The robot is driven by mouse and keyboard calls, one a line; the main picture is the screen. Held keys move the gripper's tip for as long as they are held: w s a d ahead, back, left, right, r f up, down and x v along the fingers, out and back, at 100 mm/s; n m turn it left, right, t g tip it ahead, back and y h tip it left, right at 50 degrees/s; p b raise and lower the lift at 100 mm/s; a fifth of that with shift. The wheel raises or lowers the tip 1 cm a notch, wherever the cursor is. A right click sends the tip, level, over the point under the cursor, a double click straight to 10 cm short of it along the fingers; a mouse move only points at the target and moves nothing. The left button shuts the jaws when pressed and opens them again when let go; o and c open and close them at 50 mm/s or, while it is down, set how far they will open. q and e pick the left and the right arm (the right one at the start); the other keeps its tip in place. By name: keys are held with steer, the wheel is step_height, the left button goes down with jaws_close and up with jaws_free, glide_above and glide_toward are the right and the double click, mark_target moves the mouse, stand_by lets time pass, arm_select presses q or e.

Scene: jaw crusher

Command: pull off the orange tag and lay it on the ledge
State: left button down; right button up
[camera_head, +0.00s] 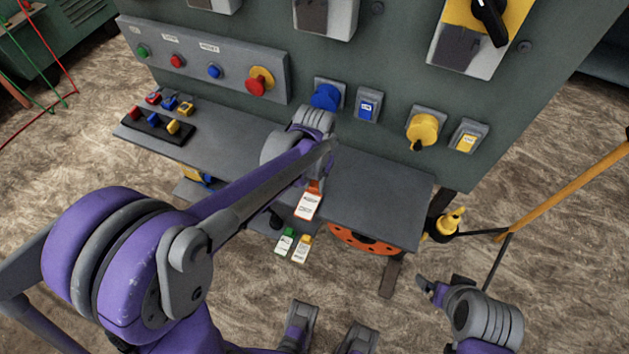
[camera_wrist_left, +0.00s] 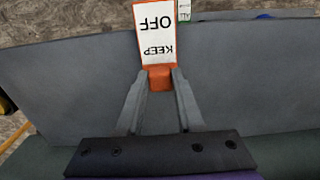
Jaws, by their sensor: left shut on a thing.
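The orange tag (camera_head: 307,205) has a white label and shows at the front edge of the grey ledge (camera_head: 375,200). In the left wrist view the tag (camera_wrist_left: 156,35) reads "KEEP OFF" upside down. Its orange end sits between the fingertips of my left gripper (camera_wrist_left: 159,80), which is shut on it. In the head view my left gripper (camera_head: 316,184) is partly hidden by my arm. The grey ledge (camera_wrist_left: 235,70) fills much of the wrist view. My right gripper (camera_head: 443,284) is away at the lower right, its fingers apart and empty.
A green tag (camera_head: 285,243) and a yellow tag (camera_head: 301,248) hang near the orange one. Small coloured clips stand on a black rack (camera_head: 158,131) at the ledge's left end. Blue (camera_head: 326,96) and yellow (camera_head: 423,129) knobs jut from the panel above. The ledge's right part is clear.

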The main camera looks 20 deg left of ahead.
mark_target(314, 186)
arm_select(q)
steer(key=shift+f+b, duration=0.35)
steer(key=shift+f, duration=0.15)
steer(key=shift+c, duration=2.3)
jaws_free()
step_height(314, 186, up, 11)
steer(key=p, duration=0.1)
steer(key=shift+p, duration=0.35)
steer(key=s+r+t+p, duration=0.1)
steer(key=s+t+p, duration=0.1)
steer(key=s, duration=0.5)
steer(key=s+a+r+t+p, duration=0.1)
steer(key=s+r+t+p, duration=0.1)
steer(key=s+p, duration=0.3)
steer(key=shift+s+a+r+t, duration=0.3)
steer(key=shift+s+t, duration=0.4)
steer(key=shift+s, duration=0.2)
